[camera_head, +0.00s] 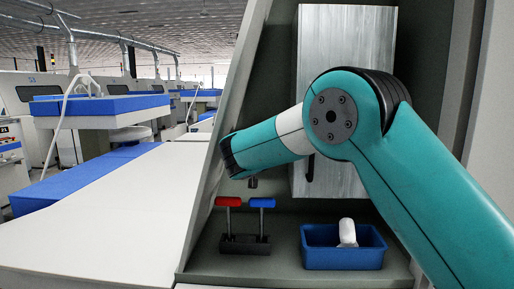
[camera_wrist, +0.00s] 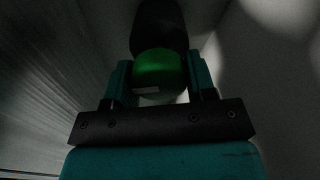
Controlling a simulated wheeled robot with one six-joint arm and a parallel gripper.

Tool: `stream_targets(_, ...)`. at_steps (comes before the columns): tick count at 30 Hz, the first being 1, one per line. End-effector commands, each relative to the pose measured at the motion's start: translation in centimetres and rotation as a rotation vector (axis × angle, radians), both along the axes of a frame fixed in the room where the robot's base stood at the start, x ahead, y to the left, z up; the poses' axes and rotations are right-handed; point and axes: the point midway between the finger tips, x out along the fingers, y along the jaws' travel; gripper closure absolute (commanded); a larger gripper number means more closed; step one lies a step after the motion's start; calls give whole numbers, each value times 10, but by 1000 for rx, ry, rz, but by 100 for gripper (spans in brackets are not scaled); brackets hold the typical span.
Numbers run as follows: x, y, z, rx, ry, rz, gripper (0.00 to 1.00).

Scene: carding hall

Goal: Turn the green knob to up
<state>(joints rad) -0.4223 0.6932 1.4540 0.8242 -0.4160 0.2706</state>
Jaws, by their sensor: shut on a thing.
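In the wrist view the green knob (camera_wrist: 158,72) sits between the two teal fingers of my gripper (camera_wrist: 160,80). The fingers are shut on its sides. A small pale mark shows on the knob's lower edge, and a dark rounded shape lies behind it. In the head view my teal arm reaches left across the cabinet, and both the knob and the gripper's fingers are hidden there. I cannot tell which way the knob points.
A grey metal panel (camera_head: 340,45) stands behind my arm. Below are a red-handled lever (camera_head: 228,202), a blue-handled lever (camera_head: 262,203) and a blue bin (camera_head: 343,257) holding a white object (camera_head: 347,232). A sloping pale wall (camera_head: 215,165) bounds the left side.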

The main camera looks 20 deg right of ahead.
Motion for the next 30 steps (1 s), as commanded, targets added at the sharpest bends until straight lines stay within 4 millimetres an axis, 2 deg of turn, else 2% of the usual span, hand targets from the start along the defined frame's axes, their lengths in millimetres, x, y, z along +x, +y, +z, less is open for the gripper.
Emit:
stream_targets(21,1,3,-1,-641,208,0,73)
stream_targets(30,1,4,-2,-850,276,1,73)
